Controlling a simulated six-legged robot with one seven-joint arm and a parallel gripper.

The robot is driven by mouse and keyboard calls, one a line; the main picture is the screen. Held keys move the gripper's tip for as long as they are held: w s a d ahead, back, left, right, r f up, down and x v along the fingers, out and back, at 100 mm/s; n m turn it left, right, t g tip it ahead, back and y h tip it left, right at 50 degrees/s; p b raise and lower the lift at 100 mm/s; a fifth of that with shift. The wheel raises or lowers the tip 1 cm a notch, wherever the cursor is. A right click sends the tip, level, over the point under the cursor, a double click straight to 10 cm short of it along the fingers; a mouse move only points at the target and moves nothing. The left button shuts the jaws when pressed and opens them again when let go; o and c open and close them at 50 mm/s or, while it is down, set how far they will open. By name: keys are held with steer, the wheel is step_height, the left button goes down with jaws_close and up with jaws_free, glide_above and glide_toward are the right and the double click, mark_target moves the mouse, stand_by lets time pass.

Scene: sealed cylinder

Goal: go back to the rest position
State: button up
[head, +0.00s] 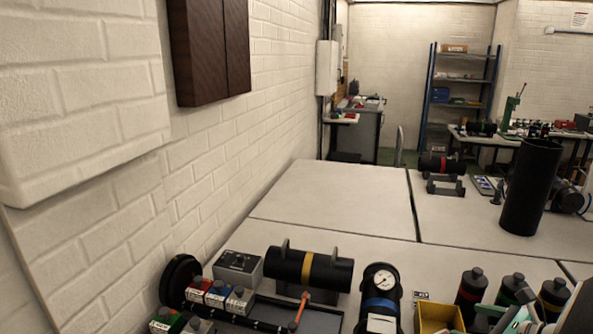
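A black cylinder with a yellow band (308,268) lies on its side in a grey holder at the front of the white table. A tall, plain black cylinder (530,187) stands upright on the right side of the table. A pale grey and green part is cut off at the bottom right corner; it may belong to my arm. I make out no gripper fingers in the head view.
A pressure gauge on a black body (380,290), a yellow bin (438,317) and several black bottles crowd the front edge. A grey box (238,268) stands left. The white table's middle (335,197) is clear. A brick wall runs along the left.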

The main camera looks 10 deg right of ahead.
steer(key=a+r+n+g+y, duration=0.15)
steer(key=a+n+g, duration=0.25)
steer(key=a+n, duration=0.55)
steer(key=a+r+n+g, duration=0.3)
steer(key=a+n, duration=0.3)
steer(key=a, duration=0.7)
steer(key=s+a+r+n+h, duration=0.4)
steer(key=a+n, duration=0.6)
steer(key=n, duration=0.5)
steer(key=shift+s+a+r+t+h, duration=0.25)
steer(key=shift+s+h, duration=0.2)
steer(key=shift+s, duration=0.6)
steer(key=shift+s+d, duration=0.1)
